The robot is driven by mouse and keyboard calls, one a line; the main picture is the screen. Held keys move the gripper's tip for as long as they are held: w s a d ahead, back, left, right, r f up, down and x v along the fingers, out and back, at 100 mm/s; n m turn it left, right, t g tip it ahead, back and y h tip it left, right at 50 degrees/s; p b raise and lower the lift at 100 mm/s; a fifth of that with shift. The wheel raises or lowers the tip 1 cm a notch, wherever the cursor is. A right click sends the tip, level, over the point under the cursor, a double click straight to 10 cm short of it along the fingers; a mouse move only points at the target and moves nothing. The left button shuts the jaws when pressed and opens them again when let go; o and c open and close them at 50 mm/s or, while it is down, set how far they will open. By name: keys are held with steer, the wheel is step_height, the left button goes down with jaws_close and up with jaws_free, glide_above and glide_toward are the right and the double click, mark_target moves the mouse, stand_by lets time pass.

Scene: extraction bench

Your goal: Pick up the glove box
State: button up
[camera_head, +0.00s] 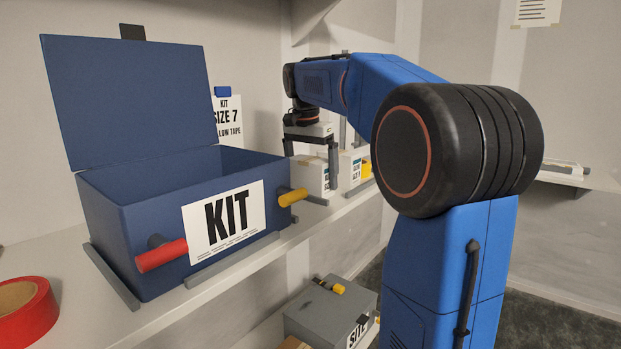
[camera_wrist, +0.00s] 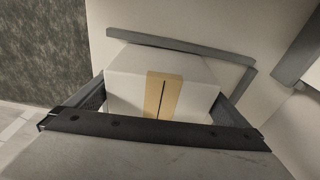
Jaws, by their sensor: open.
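A white box (camera_head: 310,177) with a tan tape strip, apparently a glove box, stands on the shelf right of the blue kit box. In the wrist view the white box (camera_wrist: 130,80) lies between the fingers, its tape strip near the middle. My gripper (camera_head: 312,160) is open and points down over this box, one finger on each side; the wrist view shows the fingers too (camera_wrist: 163,104). I cannot tell whether either finger touches it. Any size marking on it is unreadable.
An open blue kit box (camera_head: 130,225) with red and yellow handles stands left. A sign (camera_head: 228,118) reads "KIT SIZE 7". Another white box (camera_head: 348,168) stands close on the right. Grey strips (camera_wrist: 180,43) edge the box's spot. Red tape (camera_head: 28,318) lies front left; a grey case (camera_head: 325,315) is below.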

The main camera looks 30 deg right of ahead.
steer(key=c, duration=1)
steer(key=shift+r, duration=0.15)
